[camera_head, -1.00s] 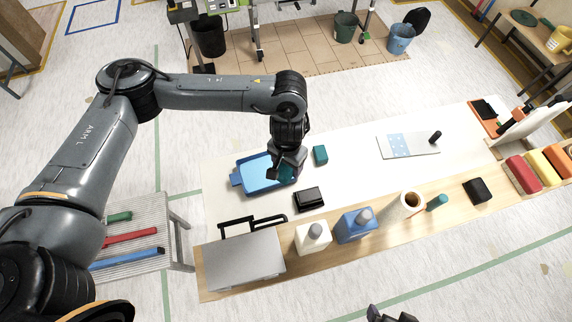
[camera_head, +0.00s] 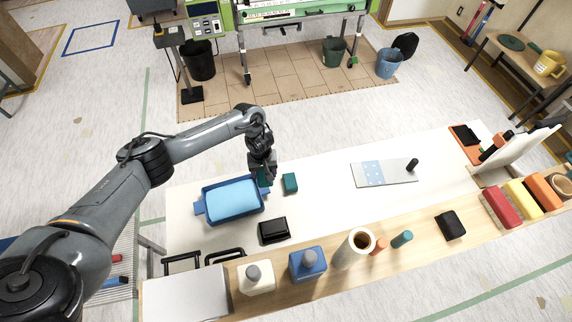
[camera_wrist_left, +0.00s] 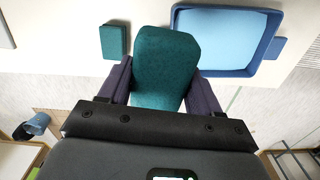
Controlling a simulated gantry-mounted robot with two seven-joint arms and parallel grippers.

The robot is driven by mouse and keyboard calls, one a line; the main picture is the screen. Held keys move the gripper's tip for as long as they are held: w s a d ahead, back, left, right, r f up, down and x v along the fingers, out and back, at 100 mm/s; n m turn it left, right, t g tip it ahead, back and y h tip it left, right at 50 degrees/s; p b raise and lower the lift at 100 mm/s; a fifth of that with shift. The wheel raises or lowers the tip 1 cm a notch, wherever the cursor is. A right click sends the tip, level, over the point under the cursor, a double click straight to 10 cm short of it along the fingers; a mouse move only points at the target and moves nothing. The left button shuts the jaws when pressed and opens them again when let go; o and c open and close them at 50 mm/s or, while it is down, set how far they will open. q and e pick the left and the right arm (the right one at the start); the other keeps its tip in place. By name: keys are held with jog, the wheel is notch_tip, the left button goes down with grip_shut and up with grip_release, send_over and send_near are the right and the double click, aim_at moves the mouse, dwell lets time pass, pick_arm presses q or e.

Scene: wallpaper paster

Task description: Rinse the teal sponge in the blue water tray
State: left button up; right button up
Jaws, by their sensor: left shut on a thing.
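The blue water tray (camera_head: 236,219) sits on the left part of the white table, with light blue water in it. My left gripper (camera_head: 261,176) is just right of the tray, near its right end. In the left wrist view, the gripper's two dark fingers are shut on the teal sponge (camera_wrist_left: 163,60), with the sponge sticking out past them. I cannot tell the sponge's exact height above the table. My right gripper is out of view.
A second, smaller teal block (camera_head: 290,183) lies on the table right of my gripper. A black block (camera_head: 274,229) lies in front. A dotted board (camera_head: 385,173) lies further right.

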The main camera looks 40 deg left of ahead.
pick_arm(q)
jog(key=s+a+f+n, duration=0.3)
jog(key=s+a+f, duration=0.55)
jog(key=a, duration=0.25)
jog(key=b, duration=0.9)
send_over(233, 200)
notch_tip(233, 200, down, 6)
jog(key=shift+r, duration=0.1)
jog(key=shift+f+p, duration=0.2)
jog(key=shift+p, duration=0.2)
jog(key=shift+f, duration=1.1)
jog(key=shift+f, duration=0.15)
jog(key=shift+f, duration=1.2)
